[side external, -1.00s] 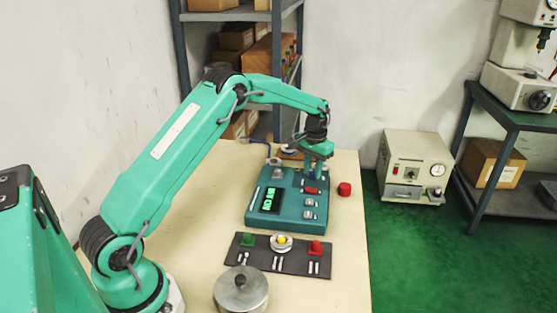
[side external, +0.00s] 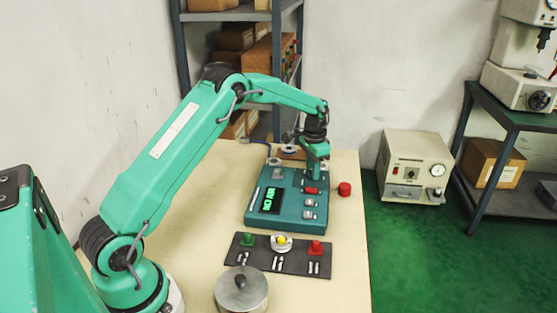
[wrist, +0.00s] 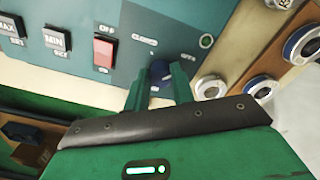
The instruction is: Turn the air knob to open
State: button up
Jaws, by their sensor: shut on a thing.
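The air knob (wrist: 161,72) is dark blue and sits on the face of the teal control box (side external: 257,221), near the printed words CLOSED and, partly cut off, what seems to be OPEN. My gripper (wrist: 160,88) is shut on the knob, with one green finger on each side of it. In the side view my gripper (side external: 315,172) points down at the far right corner of the box and hides the knob. The box's green display (side external: 270,201) reads NO AIR. The knob's pointer cannot be made out.
A red rocker switch (wrist: 103,54) marked OFF is beside the knob. Several bearing rings (wrist: 299,42) lie close by. A red cap (side external: 344,189) stands right of the box. A dark tray (side external: 262,261) with coloured parts and a lidded metal pot (side external: 241,290) are in front.

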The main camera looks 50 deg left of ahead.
jog(key=shift+w+d, duration=0.1)
jog(key=shift+d, duration=0.1)
jog(key=o, duration=0.8)
jog(key=shift+c, duration=0.2)
jog(key=shift+o, duration=1.1)
jog(key=shift+a, duration=0.1)
jog(key=shift+r, duration=0.1)
jog(key=shift+r, duration=3.8)
jog(key=shift+r, duration=0.2)
